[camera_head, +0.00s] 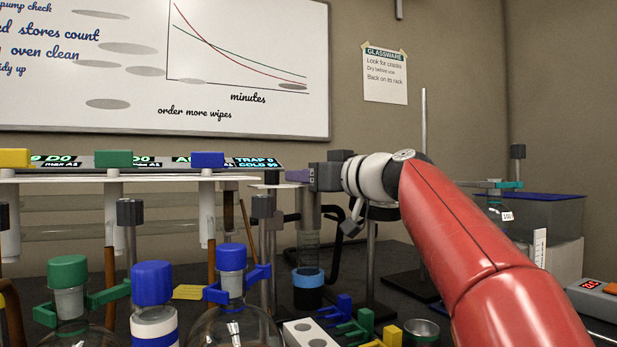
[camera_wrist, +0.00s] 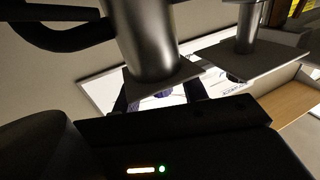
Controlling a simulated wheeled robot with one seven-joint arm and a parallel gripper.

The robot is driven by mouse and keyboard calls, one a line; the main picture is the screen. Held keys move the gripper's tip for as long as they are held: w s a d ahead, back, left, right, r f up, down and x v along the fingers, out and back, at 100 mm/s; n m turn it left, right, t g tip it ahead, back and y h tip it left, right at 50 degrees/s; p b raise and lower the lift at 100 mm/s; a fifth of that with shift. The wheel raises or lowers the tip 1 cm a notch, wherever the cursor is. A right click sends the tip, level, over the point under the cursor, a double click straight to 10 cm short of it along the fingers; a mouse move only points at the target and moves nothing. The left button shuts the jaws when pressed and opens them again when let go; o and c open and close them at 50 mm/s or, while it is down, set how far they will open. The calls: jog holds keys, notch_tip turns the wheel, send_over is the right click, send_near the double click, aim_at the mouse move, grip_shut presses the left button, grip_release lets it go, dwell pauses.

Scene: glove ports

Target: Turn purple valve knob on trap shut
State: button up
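The purple valve knob (camera_head: 297,175) shows as a small muted purple block in the head view, above the trap (camera_head: 309,245), a clear upright tube with a blue ring near its dark base. My gripper (camera_head: 312,176) comes in from the right at the knob's height, right beside it; touching or apart cannot be told. In the wrist view my gripper's dark fingers (camera_wrist: 158,95) stand apart, with pale whiteboard showing between them. I cannot clearly make out the knob there. A grey metal cylinder (camera_wrist: 145,40) with a flat plate partly covers the view of the fingers.
Yellow (camera_head: 15,158), green (camera_head: 113,158) and blue (camera_head: 207,159) knobs line the white rail at left. Stoppered flasks (camera_head: 232,258) crowd the front. A thin metal rod (camera_head: 424,130) stands behind my arm. A display strip (camera_head: 257,162) reads TRAP 0.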

jog(key=b+v, duration=0.2)
jog(key=v, duration=0.5)
jog(key=shift+s+d, duration=0.25)
jog(key=shift+s, duration=0.05)
jog(key=shift+o, duration=0.3)
